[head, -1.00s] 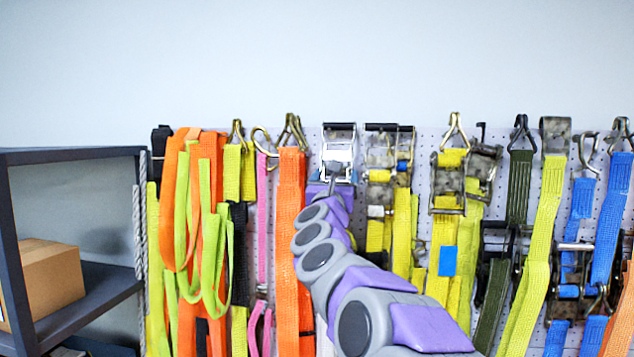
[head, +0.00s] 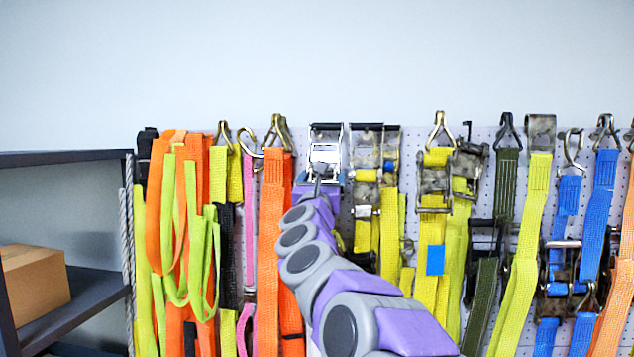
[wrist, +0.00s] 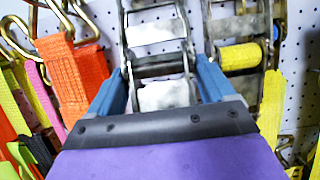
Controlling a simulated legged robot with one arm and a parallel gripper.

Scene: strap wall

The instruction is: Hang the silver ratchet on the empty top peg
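The silver ratchet (head: 325,150), with a black handle bar on top, is upright in front of the pegboard, between an orange strap and a worn ratchet with yellow webbing. In the wrist view the silver ratchet (wrist: 160,50) stands between the two blue fingers of my gripper (wrist: 162,92), one finger at each side of its lower frame. My gripper (head: 318,178) is at the ratchet's lower end in the head view, partly hidden by my arm. The top peg is not visible; whether the ratchet touches one is hidden.
The orange strap (head: 270,220) hangs close on the left and the worn ratchet (head: 375,145) close on the right. More straps and hooks fill the pegboard on both sides. A dark shelf (head: 90,290) with a cardboard box (head: 35,280) stands at the left. The wall above is bare.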

